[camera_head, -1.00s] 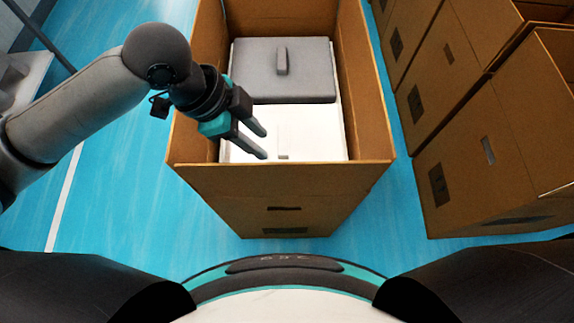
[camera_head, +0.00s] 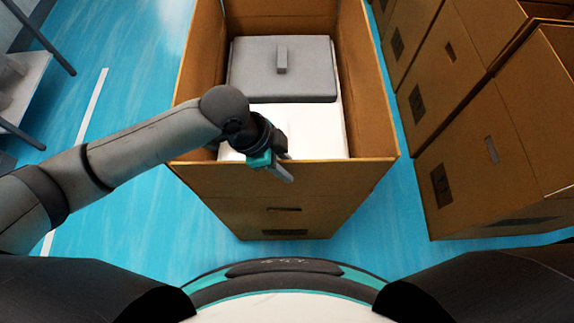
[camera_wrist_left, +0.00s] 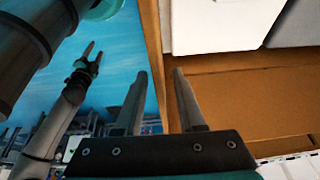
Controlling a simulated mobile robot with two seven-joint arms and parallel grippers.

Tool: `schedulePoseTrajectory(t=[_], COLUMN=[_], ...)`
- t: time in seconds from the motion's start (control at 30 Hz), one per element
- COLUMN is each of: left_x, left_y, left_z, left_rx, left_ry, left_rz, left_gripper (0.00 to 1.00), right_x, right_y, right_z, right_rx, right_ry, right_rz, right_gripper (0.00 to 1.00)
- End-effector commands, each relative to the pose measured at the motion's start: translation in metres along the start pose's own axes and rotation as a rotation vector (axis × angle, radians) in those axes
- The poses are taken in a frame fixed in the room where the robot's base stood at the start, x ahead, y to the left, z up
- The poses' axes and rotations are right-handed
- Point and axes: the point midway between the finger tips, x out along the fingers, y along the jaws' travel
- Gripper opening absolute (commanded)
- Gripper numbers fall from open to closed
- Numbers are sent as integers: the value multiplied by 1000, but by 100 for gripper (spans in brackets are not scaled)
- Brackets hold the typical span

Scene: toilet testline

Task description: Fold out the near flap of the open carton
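The open brown carton (camera_head: 382,120) stands in front of me. A white block (camera_head: 325,130) and a grey lid-like piece (camera_head: 310,85) lie inside it. The near panel (camera_head: 330,182) faces me, with its top edge level across the front; I cannot tell where flap and wall meet. My right gripper (camera_wrist_left: 92,52) shows small there, fingers apart, away from the carton.
More brown cartons (camera_head: 465,150) stand in a row at the right, with a narrow blue floor gap (camera_head: 408,140) between. A grey stand (camera_head: 22,95) is at the far left. Blue floor (camera_head: 130,225) is clear left of the carton.

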Motion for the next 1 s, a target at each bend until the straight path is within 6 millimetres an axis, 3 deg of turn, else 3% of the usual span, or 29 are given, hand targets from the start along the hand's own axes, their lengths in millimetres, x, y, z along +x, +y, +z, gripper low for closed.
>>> schedulePoseTrajectory(t=[0.13,0.43,0.8,1.0], left_x=[11,13,13,13], left_y=[0,0,0,0], left_z=[0,0,0,0], left_rx=[-1,0,0,0], left_ry=[1,0,0,0], left_rz=[1,0,0,0], left_gripper=[39,39,0,0], right_x=[2,2,2,2], right_y=[0,0,0,0], right_z=[0,0,0,0], right_rx=[0,0,0,0], right_ry=[0,0,0,0], right_rz=[0,0,0,0], right_gripper=[50,50,50,50])
